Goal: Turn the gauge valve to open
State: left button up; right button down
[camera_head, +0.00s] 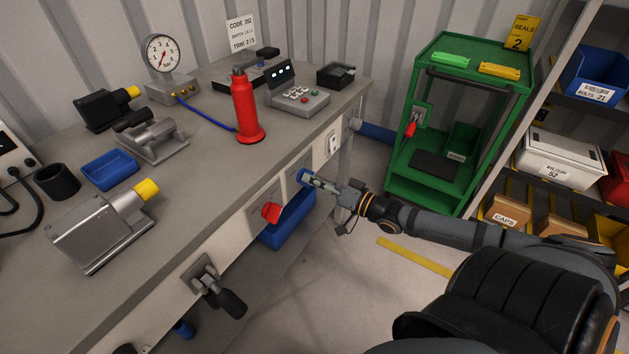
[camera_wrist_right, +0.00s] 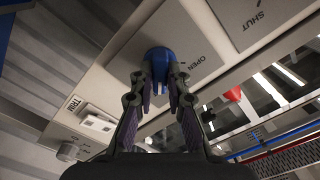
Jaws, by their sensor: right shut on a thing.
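A blue valve handle (camera_head: 304,174) sits on the pale front panel of the bench, near its right end. My right gripper (camera_head: 318,182) reaches it from the right and is shut on it. In the right wrist view the blue handle (camera_wrist_right: 158,58) is between the fingertips of my right gripper (camera_wrist_right: 159,76). A round dial gauge (camera_head: 162,53) stands on the bench at the back left. My left gripper is not in view.
A red handle (camera_head: 271,212) is left of the blue one, above a blue bin (camera_head: 288,222). A black-gripped lever (camera_head: 224,296) juts from the bench front. A red cylinder (camera_head: 246,108) stands on the bench. A green cart (camera_head: 435,190) is beyond; open floor lies between.

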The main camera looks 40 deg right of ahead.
jog(key=shift+n, duration=0.4)
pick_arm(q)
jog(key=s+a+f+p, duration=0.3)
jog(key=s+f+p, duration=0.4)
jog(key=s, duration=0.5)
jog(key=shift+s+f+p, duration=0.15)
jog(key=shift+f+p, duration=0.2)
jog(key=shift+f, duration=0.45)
pick_arm(e)
jog(key=shift+s+f+n, duration=0.1)
jog(key=shift+n, duration=8.6)
jog(key=c, duration=1.3)
grip_release()
